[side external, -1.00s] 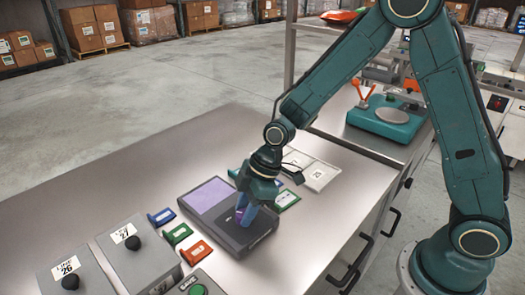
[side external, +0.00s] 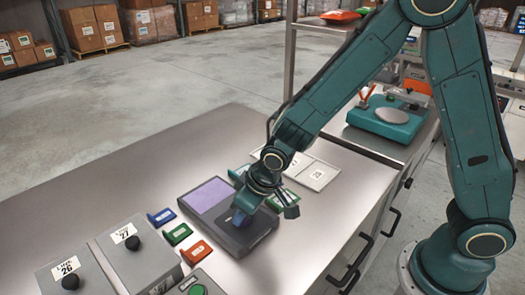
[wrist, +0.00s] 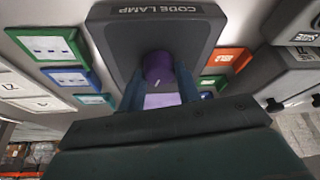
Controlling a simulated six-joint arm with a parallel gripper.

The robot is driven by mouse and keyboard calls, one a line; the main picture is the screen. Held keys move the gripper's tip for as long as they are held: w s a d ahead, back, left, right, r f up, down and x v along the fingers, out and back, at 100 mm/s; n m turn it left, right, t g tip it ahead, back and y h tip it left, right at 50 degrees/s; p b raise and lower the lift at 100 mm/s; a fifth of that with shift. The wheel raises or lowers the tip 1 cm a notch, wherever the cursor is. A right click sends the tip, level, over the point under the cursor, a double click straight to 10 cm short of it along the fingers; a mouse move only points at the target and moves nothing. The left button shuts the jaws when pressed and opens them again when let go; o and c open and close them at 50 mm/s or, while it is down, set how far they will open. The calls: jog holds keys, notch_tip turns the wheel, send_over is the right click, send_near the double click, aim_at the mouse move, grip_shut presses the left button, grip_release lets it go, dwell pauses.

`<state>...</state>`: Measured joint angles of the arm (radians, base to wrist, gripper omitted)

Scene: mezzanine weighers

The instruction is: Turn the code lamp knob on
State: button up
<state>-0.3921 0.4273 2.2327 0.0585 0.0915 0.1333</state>
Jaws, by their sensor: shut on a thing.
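The code lamp (side external: 214,192) is a dark grey box with a pale lilac panel, lying on the bench in the side external view. In the wrist view its label (wrist: 160,10) reads "CODE LAMP". Its purple round knob (wrist: 158,66) shows between the fingers of my gripper (wrist: 158,85). My gripper (side external: 241,217) is shut on the knob from above, with its blue fingers on either side. In the side external view the hand hides the knob. The lower part of the lilac panel (wrist: 162,101) shows between the fingers in the wrist view.
Blue (side external: 161,217), green (side external: 177,234) and orange (side external: 196,252) tags lie left of the lamp. Grey boxes numbered 26 (side external: 69,266) and 27 (side external: 129,238) stand at the front left. White cards (side external: 318,175) lie behind my gripper. A teal scale (side external: 386,120) stands farther back.

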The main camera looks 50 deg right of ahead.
jog(key=shift+m+h, duration=0.7)
jog(key=shift+m, duration=0.9)
jog(key=o, duration=1)
jog(key=shift+v, duration=6.95)
